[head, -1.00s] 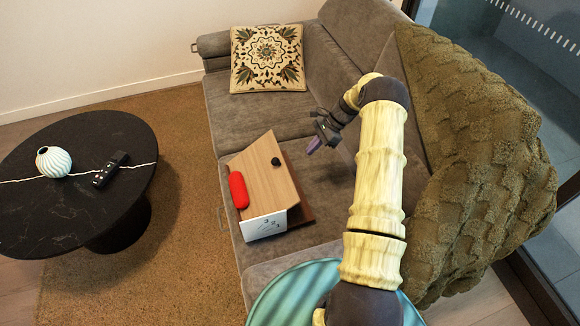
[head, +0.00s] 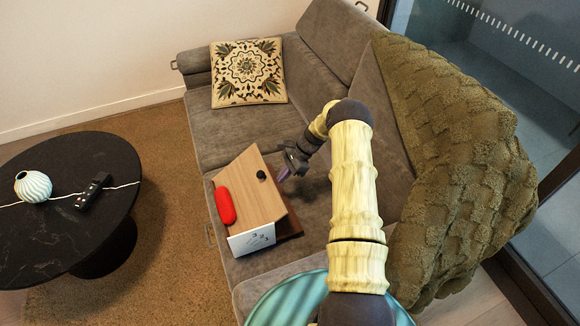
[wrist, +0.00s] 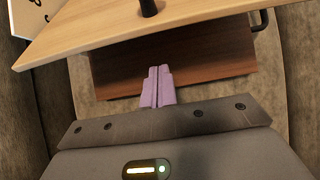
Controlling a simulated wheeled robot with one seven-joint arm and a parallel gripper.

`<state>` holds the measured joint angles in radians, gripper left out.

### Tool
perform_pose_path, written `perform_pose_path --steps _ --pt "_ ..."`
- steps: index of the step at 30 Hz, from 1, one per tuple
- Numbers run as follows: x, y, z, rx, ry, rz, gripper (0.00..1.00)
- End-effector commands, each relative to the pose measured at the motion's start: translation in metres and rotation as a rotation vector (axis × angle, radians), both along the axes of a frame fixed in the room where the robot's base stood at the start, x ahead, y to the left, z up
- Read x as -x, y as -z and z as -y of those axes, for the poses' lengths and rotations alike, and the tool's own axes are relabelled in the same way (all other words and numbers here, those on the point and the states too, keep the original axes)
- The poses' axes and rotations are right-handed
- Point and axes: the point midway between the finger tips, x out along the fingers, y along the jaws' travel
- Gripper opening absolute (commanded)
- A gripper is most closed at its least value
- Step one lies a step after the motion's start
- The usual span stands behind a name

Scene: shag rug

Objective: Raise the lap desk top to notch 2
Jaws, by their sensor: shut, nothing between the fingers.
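The lap desk sits on the sofa seat. Its light wood top (head: 252,194) is tilted up, with the raised edge on the right, over a darker wood base (head: 290,227). A white side plate (head: 250,240) carries notch marks and numbers; which notch holds the top is too small to tell. A black knob (head: 261,174) stands on the top and also shows in the wrist view (wrist: 148,8). My gripper (head: 284,174), with purple fingers, is shut and empty just off the raised edge. In the wrist view the fingertips (wrist: 158,72) point at the gap between top and base.
A red case (head: 225,205) lies on the top's left part. A patterned cushion (head: 248,72) is at the sofa's far end, and a green throw (head: 455,160) covers its right side. A black round table (head: 60,235) with a vase (head: 33,186) and remote (head: 91,192) stands left.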

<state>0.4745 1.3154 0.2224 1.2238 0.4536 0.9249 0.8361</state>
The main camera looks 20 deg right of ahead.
Motion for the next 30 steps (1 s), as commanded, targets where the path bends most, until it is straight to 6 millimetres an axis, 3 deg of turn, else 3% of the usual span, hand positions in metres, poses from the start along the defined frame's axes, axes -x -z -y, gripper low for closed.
perform_pose_path --steps 2,3,9,21,30 --pt "0.000 0.010 -0.009 -0.001 -0.002 -0.001 0.00" --pt "-0.001 -0.003 -0.013 0.001 -0.002 0.003 0.00" --pt "0.000 -0.022 -0.026 0.000 -0.002 0.001 0.00" --pt "0.000 -0.025 -0.029 0.000 0.000 0.000 0.00" --pt "0.000 -0.042 -0.040 0.000 -0.002 0.000 0.00"
